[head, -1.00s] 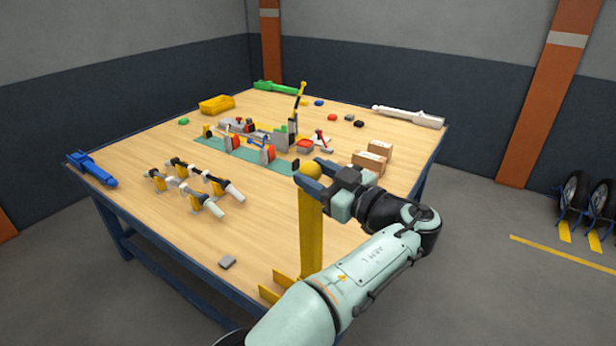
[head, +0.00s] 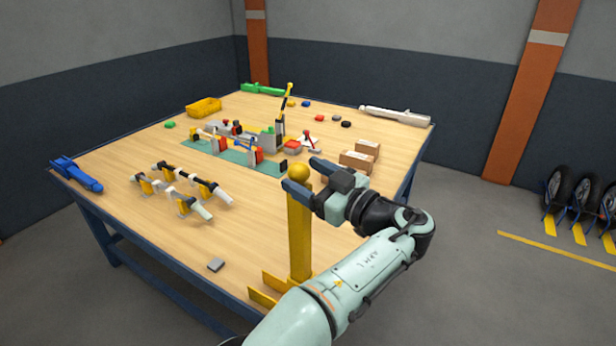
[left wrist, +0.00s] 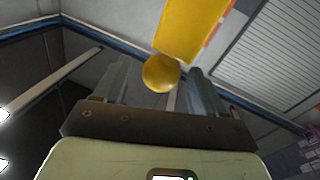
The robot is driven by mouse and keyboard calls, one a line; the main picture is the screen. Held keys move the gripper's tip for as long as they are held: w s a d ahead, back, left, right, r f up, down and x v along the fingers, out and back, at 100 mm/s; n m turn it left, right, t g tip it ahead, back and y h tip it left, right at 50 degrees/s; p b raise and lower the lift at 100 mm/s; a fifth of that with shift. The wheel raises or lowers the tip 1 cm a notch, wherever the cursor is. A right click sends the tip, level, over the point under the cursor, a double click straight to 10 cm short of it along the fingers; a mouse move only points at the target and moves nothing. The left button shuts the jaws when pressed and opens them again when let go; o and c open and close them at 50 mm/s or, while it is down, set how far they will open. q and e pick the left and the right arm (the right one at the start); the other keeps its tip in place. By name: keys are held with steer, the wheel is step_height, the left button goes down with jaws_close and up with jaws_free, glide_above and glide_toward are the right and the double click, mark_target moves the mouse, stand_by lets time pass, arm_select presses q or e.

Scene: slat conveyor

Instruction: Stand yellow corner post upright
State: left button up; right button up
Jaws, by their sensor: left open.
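The yellow corner post (head: 299,235) looks upright in the head view, with a round yellow ball (head: 298,172) on top. Yellow pieces (head: 265,297) show at its foot, which my left arm partly hides. My left gripper (head: 299,174) is open at the top of the post, one finger on either side of the ball in the picture. In the left wrist view the ball (left wrist: 160,73) appears between the open fingers, with the yellow post (left wrist: 192,28) beyond it. I cannot tell whether the fingers touch it. My right gripper is not in view.
The wooden table (head: 130,225) lies behind the post. It holds a green mat (head: 225,157) with parts, a yellow bin (head: 203,107), cardboard boxes (head: 358,160), black-and-white parts (head: 205,190) and a grey block (head: 215,265). Wheels (head: 583,197) stand at the far right.

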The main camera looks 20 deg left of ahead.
arm_select(q)
steer(key=shift+s+d, duration=0.2)
steer(key=shift+d, duration=0.2)
steer(key=b+v, duration=0.1)
steer(key=v, duration=1.1)
steer(key=shift+s+d, duration=0.2)
steer(key=shift+d, duration=0.1)
